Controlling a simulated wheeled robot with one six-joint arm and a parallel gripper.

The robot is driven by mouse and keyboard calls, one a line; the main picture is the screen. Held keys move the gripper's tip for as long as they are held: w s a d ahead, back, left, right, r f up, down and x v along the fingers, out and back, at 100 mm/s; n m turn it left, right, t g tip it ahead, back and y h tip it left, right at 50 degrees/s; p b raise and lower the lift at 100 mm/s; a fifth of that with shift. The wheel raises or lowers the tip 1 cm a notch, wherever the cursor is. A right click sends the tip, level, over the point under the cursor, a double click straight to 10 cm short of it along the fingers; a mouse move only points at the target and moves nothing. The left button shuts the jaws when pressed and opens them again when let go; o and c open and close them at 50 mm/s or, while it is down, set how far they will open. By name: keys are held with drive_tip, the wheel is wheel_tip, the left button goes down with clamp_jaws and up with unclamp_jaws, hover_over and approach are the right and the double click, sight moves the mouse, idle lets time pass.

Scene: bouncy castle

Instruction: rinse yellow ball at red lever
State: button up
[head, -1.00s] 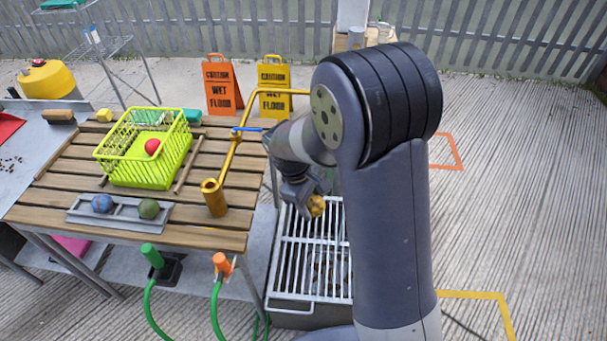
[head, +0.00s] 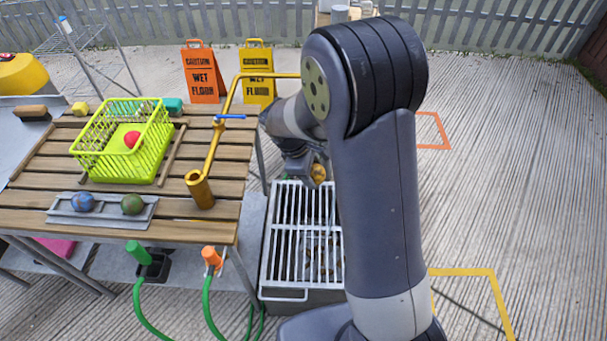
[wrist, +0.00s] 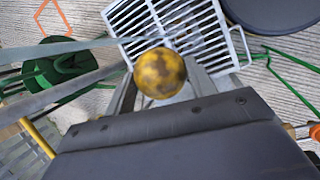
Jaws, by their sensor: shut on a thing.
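My gripper (head: 312,172) is shut on the yellow ball (head: 318,173), held above the far end of a metal floor grate. In the wrist view the ball (wrist: 160,74) sits between the fingertips; it is yellow with dark brown patches. A yellow pipe (head: 213,145) with a blue lever (head: 230,116) stands at the table's right side, left of my gripper. I see no red lever; my arm hides part of the area behind it.
The white grate (head: 300,235) lies right of the slatted table (head: 150,232). A lime basket (head: 120,160) holds a red ball (head: 131,139). A tray (head: 101,212) holds a blue and a green ball. Wet-floor signs (head: 203,75) stand behind. Open floor lies to the right.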

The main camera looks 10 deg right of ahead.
drive_tip(key=w+d+f, duration=0.1)
drive_tip(key=w+d, duration=0.2)
drive_tip(key=d, duration=0.3)
drive_tip(key=shift+w+d+f, duration=0.2)
drive_tip(key=shift+w+f, duration=0.05)
drive_tip(key=shift+w, duration=0.15)
drive_tip(key=shift+s+d, duration=0.1)
idle(0.5)
drive_tip(key=shift+s+d, duration=0.2)
drive_tip(key=shift+s, duration=0.2)
drive_tip(key=shift+w+a, duration=0.3)
drive_tip(key=shift+w, duration=0.2)
drive_tip(key=shift+a, duration=0.1)
drive_tip(key=shift+s+a, duration=0.7)
drive_tip(key=shift+a, duration=0.4)
drive_tip(key=shift+s+a, duration=0.65)
drive_tip(key=shift+a, duration=0.5)
drive_tip(key=shift+s+a, duration=0.7)
drive_tip(key=shift+a, duration=0.4)
